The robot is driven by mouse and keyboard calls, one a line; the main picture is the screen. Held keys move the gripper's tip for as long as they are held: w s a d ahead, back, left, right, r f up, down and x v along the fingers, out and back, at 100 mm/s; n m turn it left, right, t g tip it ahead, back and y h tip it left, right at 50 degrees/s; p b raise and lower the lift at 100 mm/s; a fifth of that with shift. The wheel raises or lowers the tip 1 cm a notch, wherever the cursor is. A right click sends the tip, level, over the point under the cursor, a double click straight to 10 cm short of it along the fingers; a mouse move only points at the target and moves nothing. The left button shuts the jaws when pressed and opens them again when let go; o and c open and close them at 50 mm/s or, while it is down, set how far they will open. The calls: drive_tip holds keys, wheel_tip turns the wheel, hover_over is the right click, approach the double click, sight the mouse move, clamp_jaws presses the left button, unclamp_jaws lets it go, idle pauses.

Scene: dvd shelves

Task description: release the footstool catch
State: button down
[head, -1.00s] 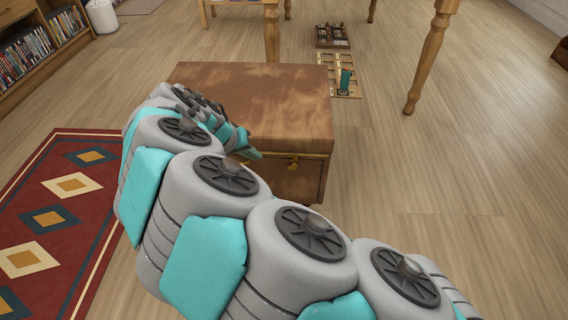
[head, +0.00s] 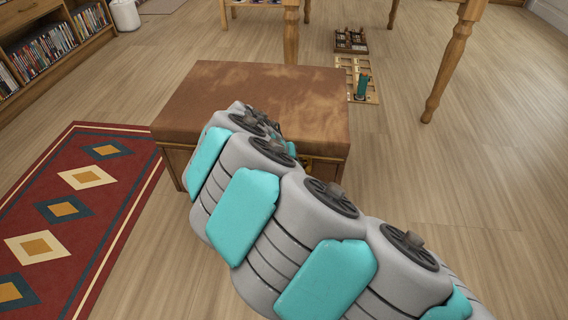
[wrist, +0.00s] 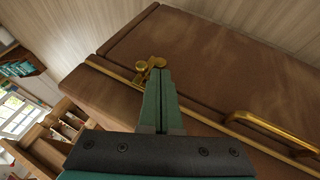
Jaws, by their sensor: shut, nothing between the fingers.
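The footstool (head: 265,95) is a brown leather box with a lid, standing on the floor ahead; my arm covers much of its front in the head view. In the wrist view its brown body (wrist: 215,70) fills the middle. A brass catch (wrist: 146,68) with a round knob sits on the lid seam. My gripper (wrist: 159,78) is shut and empty, its teal fingertips right at the catch, overlapping its right side in the picture. I cannot tell whether they touch it. In the head view my arm hides the fingertips and the catch.
A brass handle (wrist: 270,130) is on the footstool to the right of the catch. A red patterned rug (head: 75,205) lies to the left. Table legs (head: 452,60) and a wooden tray (head: 358,80) are beyond the footstool. The floor to the right is clear.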

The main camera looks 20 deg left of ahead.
drive_tip(key=shift+w+d+f, duration=0.1)
drive_tip(key=shift+w+d, duration=0.1)
drive_tip(key=shift+d, duration=0.25)
